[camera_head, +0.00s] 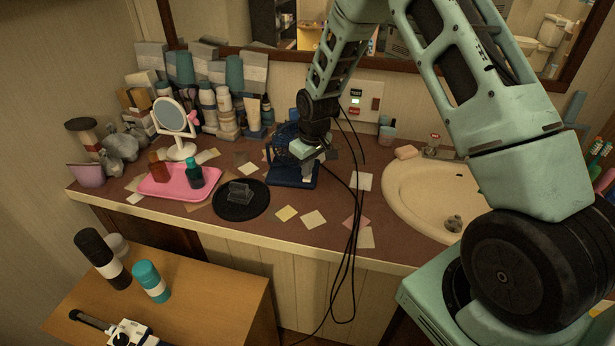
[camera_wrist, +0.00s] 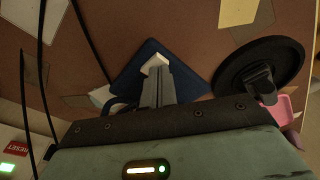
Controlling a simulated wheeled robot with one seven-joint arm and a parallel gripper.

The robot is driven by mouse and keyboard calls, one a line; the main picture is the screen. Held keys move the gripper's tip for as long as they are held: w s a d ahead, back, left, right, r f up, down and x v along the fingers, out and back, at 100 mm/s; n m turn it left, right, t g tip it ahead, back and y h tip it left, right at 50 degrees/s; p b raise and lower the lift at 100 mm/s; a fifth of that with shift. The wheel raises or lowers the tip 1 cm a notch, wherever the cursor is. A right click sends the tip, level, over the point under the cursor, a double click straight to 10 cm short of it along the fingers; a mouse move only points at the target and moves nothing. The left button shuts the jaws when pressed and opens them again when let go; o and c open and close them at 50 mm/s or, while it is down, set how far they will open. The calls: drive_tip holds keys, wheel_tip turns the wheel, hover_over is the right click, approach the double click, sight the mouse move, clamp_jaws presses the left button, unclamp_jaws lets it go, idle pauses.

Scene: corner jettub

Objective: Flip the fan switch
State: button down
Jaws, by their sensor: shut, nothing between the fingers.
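The small dark blue fan (camera_head: 285,143) stands on the brown counter, with its flat blue base (camera_head: 283,179) toward the front. In the wrist view the base (camera_wrist: 135,73) shows as a dark blue plate below the fingers. My gripper (camera_head: 308,177) is shut and empty, pointing down over the right part of the base. Its closed grey fingers with pale tips also show in the wrist view (camera_wrist: 156,66). I cannot tell whether the tips touch the base. The fan switch cannot be made out; the fingers may cover it. My arm hides part of the fan.
A round black mat (camera_head: 230,210) with a clear holder lies left of the fan. Farther left is a pink tray (camera_head: 160,190) with bottles. The sink (camera_head: 408,203) is to the right. A wall outlet (camera_head: 370,103) is behind; black cables hang in front of the counter.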

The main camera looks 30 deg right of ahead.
drive_tip(key=shift+f+b, duration=0.4)
drive_tip(key=shift+f, duration=0.2)
idle(0.3)
drive_tip(key=shift+r+p, duration=2.6)
drive_tip(key=shift+r, duration=0.95)
